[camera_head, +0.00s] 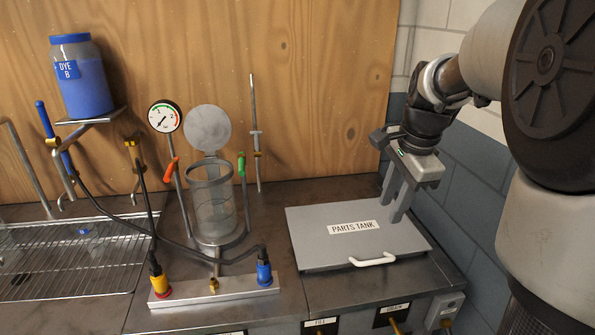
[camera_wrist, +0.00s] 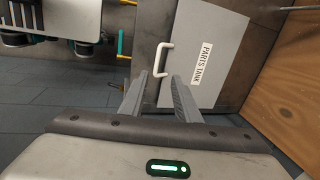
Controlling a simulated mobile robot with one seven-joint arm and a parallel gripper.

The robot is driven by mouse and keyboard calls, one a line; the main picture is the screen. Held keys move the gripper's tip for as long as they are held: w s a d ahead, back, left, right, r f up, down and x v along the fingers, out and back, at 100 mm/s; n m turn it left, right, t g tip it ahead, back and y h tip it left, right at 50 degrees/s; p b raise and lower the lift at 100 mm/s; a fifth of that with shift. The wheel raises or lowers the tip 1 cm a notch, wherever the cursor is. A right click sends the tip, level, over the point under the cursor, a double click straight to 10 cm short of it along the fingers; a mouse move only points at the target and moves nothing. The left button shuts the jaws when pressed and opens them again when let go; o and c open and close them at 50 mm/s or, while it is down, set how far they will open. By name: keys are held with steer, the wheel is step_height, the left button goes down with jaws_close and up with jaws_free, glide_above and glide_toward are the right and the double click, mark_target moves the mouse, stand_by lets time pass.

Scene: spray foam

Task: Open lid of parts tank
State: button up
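The parts tank lid (camera_head: 320,240) is a flat grey plate with a "PARTS TANK" label, lying shut on the metal bench at the right. Its white bar handle (camera_head: 372,260) is along the front edge. My gripper (camera_head: 392,210) is open and empty, fingers pointing down, and appears in front of the lid's right rear part in the head view, apart from the handle. In the wrist view my gripper (camera_wrist: 160,76) has its fingertips spread, with the handle (camera_wrist: 163,72) showing between and beyond them. The lid (camera_wrist: 215,60) fills the area right of the handle there.
A clear cylinder (camera_head: 213,205) with a raised round cover stands left of the tank, beside a gauge (camera_head: 164,116) and levers. A wire rack (camera_head: 70,262) lies far left. A blue dye jar (camera_head: 82,80) sits on a small shelf. A wooden wall (camera_head: 310,80) rises behind.

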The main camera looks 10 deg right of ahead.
mark_target(380, 262)
steer(key=d+b+x, duration=0.1)
steer(key=x, duration=0.5)
steer(key=b+x, duration=0.1)
steer(key=x, duration=0.5)
steer(key=d+b+x, duration=0.1)
steer(key=x, duration=0.6)
steer(key=shift+s+d+f, duration=0.15)
steer(key=shift+s+d, duration=0.05)
steer(key=shift+d, duration=0.15)
steer(key=shift+c, duration=0.4)
jaws_close()
